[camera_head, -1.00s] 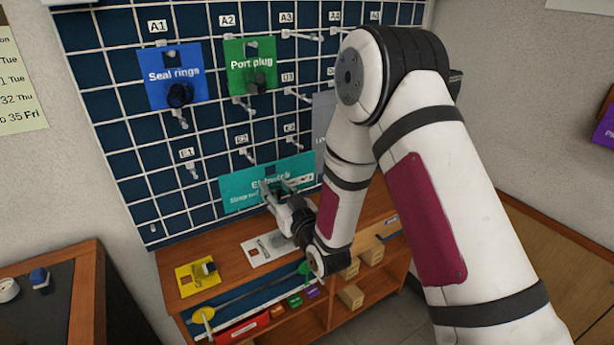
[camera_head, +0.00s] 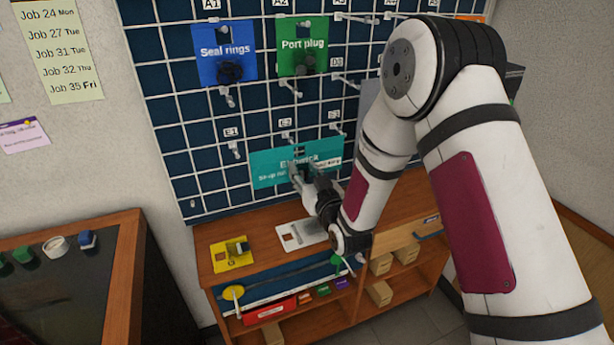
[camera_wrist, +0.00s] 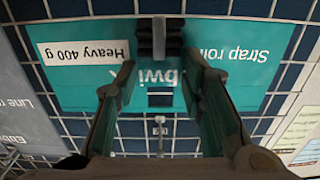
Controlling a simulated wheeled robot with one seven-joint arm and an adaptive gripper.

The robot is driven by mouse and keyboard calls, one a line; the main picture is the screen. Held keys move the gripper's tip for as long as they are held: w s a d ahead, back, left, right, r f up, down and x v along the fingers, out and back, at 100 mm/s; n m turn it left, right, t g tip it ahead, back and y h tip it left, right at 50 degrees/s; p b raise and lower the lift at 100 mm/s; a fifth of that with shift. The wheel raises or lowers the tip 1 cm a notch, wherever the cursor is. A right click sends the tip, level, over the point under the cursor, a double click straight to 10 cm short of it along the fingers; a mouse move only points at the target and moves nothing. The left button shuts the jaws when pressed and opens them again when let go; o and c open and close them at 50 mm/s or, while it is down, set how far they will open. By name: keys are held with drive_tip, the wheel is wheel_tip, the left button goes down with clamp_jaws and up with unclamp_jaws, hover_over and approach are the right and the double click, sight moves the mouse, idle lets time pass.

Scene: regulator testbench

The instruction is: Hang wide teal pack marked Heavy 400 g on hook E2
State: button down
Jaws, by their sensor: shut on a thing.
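The wide teal pack (camera_head: 268,172) is upright in front of the pegboard, just below hook E2 (camera_head: 290,137). My gripper (camera_head: 303,178) is shut on the dark grip block on its front, also seen in the wrist view (camera_wrist: 158,62). The pack (camera_wrist: 240,75) appears upside down there, with a white "Heavy 400 g" label (camera_wrist: 85,53). Its hanging slot (camera_wrist: 160,99) is clear, and a hook (camera_wrist: 159,130), probably E2, shows beyond the pack's edge, apart from the slot. The gap between pack and board cannot be judged.
A blue Seal rings pack (camera_head: 222,50) and a green Port plug pack (camera_head: 302,42) hang above. Hook E1 (camera_head: 234,148) is empty at the left. A grey pack (camera_head: 368,110) is partly behind my arm. A wooden shelf bench (camera_head: 205,260) stands below.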

sight(300, 166)
drive_tip(key=shift+b+x, duration=0.95)
drive_tip(key=shift+x, duration=1.35)
drive_tip(key=shift+w+a+f+b, duration=0.25)
drive_tip(key=shift+w+f+b, duration=0.2)
drive_tip(key=shift+w+b, duration=0.2)
drive_tip(key=c, duration=1)
unclamp_jaws()
drive_tip(key=shift+o, duration=0.2)
drive_tip(key=shift+s+f, duration=0.1)
drive_tip(key=shift+s, duration=0.1)
